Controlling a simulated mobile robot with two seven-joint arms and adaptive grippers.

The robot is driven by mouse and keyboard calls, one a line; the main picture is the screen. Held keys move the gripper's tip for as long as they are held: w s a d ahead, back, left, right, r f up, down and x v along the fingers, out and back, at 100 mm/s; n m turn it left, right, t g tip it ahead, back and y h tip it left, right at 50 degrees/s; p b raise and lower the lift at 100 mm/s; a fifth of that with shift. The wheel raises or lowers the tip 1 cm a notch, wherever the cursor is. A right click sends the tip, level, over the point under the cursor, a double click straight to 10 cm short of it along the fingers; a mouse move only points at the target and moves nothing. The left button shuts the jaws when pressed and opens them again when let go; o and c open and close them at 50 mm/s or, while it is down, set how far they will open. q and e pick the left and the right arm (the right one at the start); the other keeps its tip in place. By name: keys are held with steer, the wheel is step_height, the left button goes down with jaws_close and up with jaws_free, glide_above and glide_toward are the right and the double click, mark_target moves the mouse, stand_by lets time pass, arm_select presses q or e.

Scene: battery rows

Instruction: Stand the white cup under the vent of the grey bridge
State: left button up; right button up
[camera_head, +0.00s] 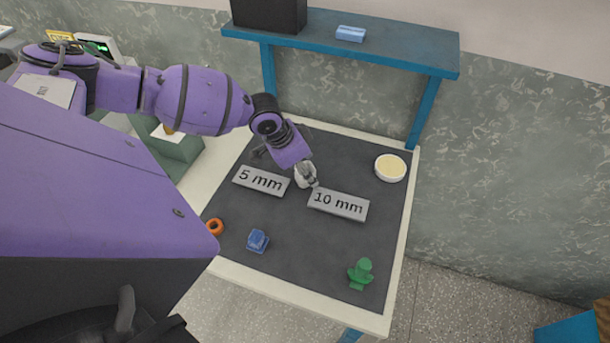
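My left gripper (309,180) reaches in from the left and points down over the dark mat, between two grey blocks. A small whitish shape is at its fingertips; I cannot tell whether it is the white cup or part of the gripper, nor whether the fingers are shut. The grey block marked "5 mm" (261,181) lies to its left, and the one marked "10 mm" (338,204) to its right. I cannot make out a vent or clearly identify the grey bridge. My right gripper is not in view.
The mat (310,262) also bears a round white dish (390,168) with a cream inside, an orange ring (215,227), a blue piece (257,241) and a green piece (361,273). A blue shelf (400,52) stands over the back edge. The front middle is clear.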

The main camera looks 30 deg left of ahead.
arm_select(q)
steer(key=c, duration=0.8)
steer(key=shift+c, duration=0.7)
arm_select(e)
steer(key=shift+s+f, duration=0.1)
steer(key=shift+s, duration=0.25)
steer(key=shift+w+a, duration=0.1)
